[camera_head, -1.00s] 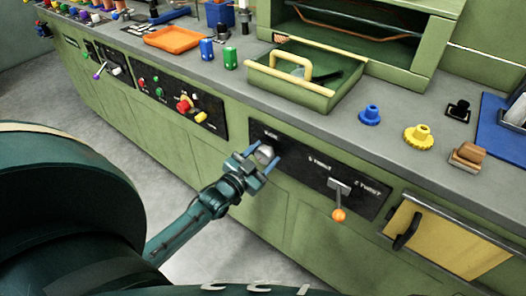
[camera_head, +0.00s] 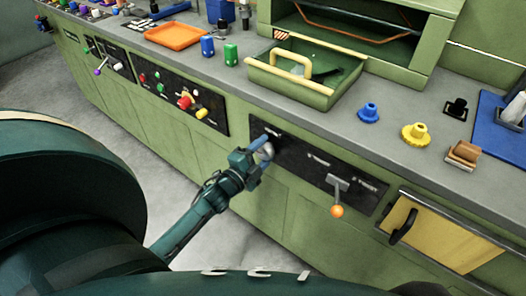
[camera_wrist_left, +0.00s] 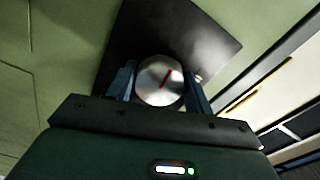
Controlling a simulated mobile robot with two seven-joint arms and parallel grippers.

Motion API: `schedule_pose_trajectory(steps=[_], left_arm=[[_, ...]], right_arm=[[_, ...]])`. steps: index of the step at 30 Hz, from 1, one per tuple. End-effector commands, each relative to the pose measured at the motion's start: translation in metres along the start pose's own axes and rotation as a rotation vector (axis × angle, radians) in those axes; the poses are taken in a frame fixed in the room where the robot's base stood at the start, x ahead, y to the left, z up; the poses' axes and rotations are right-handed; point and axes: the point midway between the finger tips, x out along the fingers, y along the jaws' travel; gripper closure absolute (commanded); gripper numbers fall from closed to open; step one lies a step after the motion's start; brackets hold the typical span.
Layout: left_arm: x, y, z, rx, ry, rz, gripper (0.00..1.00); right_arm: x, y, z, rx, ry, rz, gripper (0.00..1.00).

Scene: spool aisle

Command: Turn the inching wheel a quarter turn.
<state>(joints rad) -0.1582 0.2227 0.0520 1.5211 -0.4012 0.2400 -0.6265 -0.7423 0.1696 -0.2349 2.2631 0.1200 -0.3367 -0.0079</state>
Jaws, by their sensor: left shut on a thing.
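The inching wheel is a round silver knob (camera_wrist_left: 160,82) with a red line on its face, on a black panel. In the left wrist view the red line leans, its top to the right. In the head view the wheel (camera_head: 265,152) is partly covered by my gripper. My left gripper (camera_head: 262,150) is shut on the wheel, with one blue finger on each side of it in the left wrist view (camera_wrist_left: 160,88). My right gripper is not in view.
Right of the wheel, a lever with an orange ball (camera_head: 337,211) hangs from the same panel. Farther right is a yellow door (camera_head: 440,238) with a black handle. A green tray (camera_head: 300,88), blue knob (camera_head: 369,112) and yellow knob (camera_head: 415,134) stand on the counter above.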

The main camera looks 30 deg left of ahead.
Motion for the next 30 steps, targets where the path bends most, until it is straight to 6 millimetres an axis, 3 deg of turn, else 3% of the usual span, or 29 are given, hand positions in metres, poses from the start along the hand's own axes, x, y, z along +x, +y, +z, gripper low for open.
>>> schedule_pose_trajectory(steps=[12, 29, 30], left_arm=[[-0.0002, 0.0002, -0.0006, 0.202, 0.001, 0.0, 0.71], [-0.0002, 0.0, -0.0006, 0.233, 0.001, 0.0, 0.71], [-0.0002, 0.0, -0.0006, 0.233, 0.001, 0.0, 0.47]], right_arm=[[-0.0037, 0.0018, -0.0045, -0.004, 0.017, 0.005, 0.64], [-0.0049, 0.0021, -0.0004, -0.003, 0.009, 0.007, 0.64], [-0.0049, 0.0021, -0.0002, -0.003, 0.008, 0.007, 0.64]])
